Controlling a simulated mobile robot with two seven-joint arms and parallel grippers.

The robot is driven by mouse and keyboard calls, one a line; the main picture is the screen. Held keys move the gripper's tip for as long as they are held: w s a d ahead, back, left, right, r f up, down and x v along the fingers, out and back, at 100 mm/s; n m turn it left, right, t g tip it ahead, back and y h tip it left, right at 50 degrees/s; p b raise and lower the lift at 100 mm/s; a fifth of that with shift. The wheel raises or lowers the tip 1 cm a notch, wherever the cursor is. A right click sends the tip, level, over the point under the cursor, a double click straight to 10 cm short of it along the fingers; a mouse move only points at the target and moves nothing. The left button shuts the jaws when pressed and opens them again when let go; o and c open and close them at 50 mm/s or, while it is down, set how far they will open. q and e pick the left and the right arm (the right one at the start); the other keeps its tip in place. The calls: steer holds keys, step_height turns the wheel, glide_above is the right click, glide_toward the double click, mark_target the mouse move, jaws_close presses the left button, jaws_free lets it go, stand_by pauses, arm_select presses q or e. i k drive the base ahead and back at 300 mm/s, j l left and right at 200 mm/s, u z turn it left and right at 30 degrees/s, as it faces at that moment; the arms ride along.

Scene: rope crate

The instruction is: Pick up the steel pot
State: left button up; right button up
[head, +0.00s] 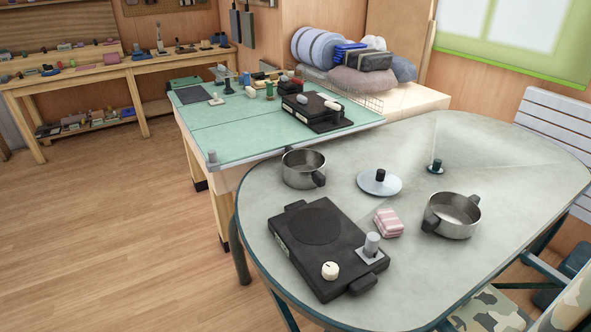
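Two steel pots with dark handles stand upright on the rounded grey table (400,285). One steel pot (291,178) is behind the black hot plate (290,222), near the table's left rear edge. The other steel pot (461,229) stands at the right, apart from the things around it. Both pots are uncovered and look empty. A flat round lid (368,187) with a black knob lies on the table between them. Neither of my grippers shows in the head view.
A pink striped folded cloth (388,222) lies beside the hot plate, which bears a pale knob (330,270) and a grey metal cylinder (372,244). A small dark green piece (435,168) stands behind the right pot. A green-topped bench (235,138) adjoins; chairs flank the right side.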

mark_target(302, 169)
steer(key=i+j+z, duration=0.15)
steer(key=j, duration=0.4)
steer(key=j+z, duration=0.1)
steer(key=j, duration=0.45)
steer(key=i+j+z, duration=0.1)
steer(key=j, duration=0.25)
steer(key=i+j+z, duration=0.15)
steer(key=j, duration=0.2)
steer(key=i+j+z, duration=0.1)
steer(key=j, duration=0.25)
steer(key=i+j+z, duration=0.35)
steer(key=i+j, duration=0.8)
steer(key=i, duration=0.3)
steer(key=z, duration=0.05)
